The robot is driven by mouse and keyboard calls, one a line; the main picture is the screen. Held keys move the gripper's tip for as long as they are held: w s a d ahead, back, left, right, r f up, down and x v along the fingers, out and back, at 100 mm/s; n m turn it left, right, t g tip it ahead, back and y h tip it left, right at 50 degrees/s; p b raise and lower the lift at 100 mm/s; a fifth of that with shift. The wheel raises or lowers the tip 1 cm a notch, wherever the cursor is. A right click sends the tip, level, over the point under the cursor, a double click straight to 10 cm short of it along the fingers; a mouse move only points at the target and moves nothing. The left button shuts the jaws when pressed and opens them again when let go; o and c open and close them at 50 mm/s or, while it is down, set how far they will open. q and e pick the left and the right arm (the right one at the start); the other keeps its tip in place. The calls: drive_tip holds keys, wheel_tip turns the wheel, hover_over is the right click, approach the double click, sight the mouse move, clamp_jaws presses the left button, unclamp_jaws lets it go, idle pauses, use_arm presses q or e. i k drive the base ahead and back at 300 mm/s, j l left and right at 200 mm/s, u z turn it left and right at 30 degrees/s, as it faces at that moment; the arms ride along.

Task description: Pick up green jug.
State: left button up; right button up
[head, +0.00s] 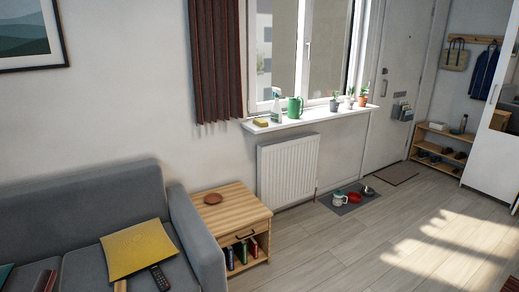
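The green jug (295,107) stands upright on the white windowsill (290,127) in front of the window. A spray bottle (276,106) stands just left of it, and a yellow sponge-like block (261,122) lies further left. Small potted plants stand to its right, with a gap between. Neither of my grippers is in the head view, and nothing is touching the jug.
A white radiator (288,170) is below the sill. A wooden side table (231,217) and a grey sofa (75,205) stand at left. A mat (349,203) with bowls and a pale container lies on the floor. The wooden floor (340,250) in front is clear.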

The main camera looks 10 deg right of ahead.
sight(294, 105)
drive_tip(key=i+l+z, duration=0.15)
drive_tip(key=i+z, duration=0.3)
drive_tip(key=i, duration=0.25)
drive_tip(key=i+z, duration=0.45)
drive_tip(key=i, duration=0.25)
